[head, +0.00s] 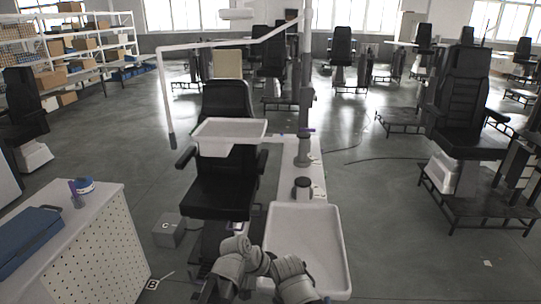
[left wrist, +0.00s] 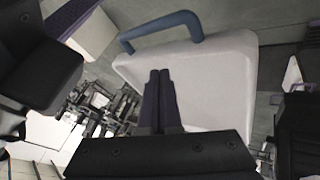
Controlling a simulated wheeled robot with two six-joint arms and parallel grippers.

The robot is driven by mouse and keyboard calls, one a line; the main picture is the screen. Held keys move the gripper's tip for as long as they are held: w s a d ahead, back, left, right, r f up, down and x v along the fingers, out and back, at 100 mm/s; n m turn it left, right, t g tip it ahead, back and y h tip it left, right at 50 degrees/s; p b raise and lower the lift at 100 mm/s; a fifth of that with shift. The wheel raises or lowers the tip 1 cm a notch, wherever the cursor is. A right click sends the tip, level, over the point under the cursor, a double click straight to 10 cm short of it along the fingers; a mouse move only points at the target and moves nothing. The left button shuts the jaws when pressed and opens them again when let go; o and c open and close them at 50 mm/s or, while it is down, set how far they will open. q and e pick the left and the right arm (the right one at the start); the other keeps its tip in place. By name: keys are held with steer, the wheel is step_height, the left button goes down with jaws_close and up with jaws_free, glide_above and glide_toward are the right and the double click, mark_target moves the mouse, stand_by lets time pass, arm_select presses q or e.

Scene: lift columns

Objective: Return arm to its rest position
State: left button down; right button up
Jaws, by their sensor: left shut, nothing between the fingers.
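My own grey arm links (head: 262,268) show folded at the bottom middle of the head view, beside the white basin-like tray. No gripper fingers can be made out there. In the left wrist view my left gripper (left wrist: 159,76) points away from the camera with its two dark fingers together and nothing between them. Behind the fingers is a pale panel (left wrist: 215,85) with a blue-grey handle (left wrist: 165,27). I cannot tell whether the fingers touch it. My right gripper is not in view.
A black chair (head: 224,104) with a small white tray (head: 230,130) stands ahead, next to a grey column (head: 305,90). The shallow white tray (head: 335,245) is close on the right. A perforated white cabinet (head: 110,225) with a blue case (head: 28,240) is at left.

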arm_select(q)
steer(key=s+a+f+n+g+y, duration=0.1)
steer(key=s+a+f+n+y, duration=0.2)
steer(key=a, duration=0.8)
steer(key=s+a+f+n+g+y, duration=0.1)
steer(key=s+a+n+y, duration=0.2)
steer(key=a, duration=0.8)
steer(key=s+d+m+y, duration=0.2)
steer(key=s+d+m, duration=0.2)
steer(key=d, duration=0.7)
steer(key=shift+s+d+f+m+g, duration=0.2)
steer(key=shift+s+f+m+g, duration=0.1)
steer(key=shift+s, duration=0.35)
steer(key=shift+r, duration=0.1)
